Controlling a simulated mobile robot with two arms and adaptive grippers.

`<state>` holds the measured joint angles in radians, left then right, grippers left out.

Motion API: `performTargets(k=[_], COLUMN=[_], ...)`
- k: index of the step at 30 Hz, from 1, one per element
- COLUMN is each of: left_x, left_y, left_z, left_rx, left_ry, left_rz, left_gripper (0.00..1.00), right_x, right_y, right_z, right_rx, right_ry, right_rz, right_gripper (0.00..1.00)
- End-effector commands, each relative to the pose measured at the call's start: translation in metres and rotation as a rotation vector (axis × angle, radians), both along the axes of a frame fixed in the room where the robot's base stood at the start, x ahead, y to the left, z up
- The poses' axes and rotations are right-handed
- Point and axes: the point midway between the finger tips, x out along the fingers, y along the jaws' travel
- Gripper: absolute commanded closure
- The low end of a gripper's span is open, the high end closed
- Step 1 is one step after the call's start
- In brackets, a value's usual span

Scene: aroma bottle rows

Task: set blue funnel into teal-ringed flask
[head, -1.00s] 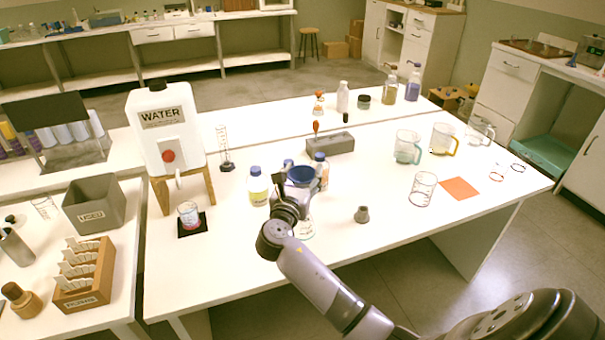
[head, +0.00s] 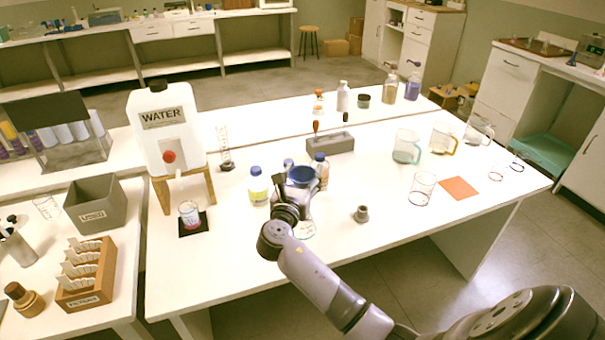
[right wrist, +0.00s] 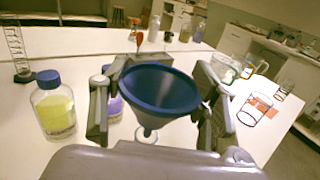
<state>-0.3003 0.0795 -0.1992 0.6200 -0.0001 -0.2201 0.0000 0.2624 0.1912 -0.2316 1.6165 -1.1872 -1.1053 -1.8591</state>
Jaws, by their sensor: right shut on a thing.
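The blue funnel (head: 302,176) is held mouth-up in my right gripper (head: 294,192), above the front middle of the table. In the right wrist view the blue funnel (right wrist: 160,88) sits between the two fingers of my right gripper (right wrist: 158,100), which are shut on it. A clear glass vessel, seemingly the flask (head: 305,230), shows its base just below the gripper. Its neck and any teal ring are hidden, so I cannot tell whether the funnel's stem touches it. My left gripper is not in view.
A yellow-liquid bottle (head: 258,187) and an orange-brown bottle (head: 321,170) stand close to the gripper. A small grey stopper-like piece (head: 361,214) is to the right. The table's front middle is mostly free.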

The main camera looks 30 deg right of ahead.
Motion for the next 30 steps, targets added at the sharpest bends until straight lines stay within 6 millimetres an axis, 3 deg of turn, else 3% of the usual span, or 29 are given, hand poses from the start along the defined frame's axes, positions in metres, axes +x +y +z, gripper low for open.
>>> performTargets(k=[8, 30], left_x=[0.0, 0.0], left_y=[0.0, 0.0], left_z=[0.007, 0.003], left_rx=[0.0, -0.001], left_ry=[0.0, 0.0], left_rz=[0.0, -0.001], left_gripper=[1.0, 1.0], right_x=[0.0, 0.0], right_y=[0.0, 0.0], right_z=[0.001, -0.01], right_rx=[-0.001, 0.0], right_ry=[0.001, 0.0], right_rz=[0.001, 0.001], right_gripper=[0.65, 0.65])
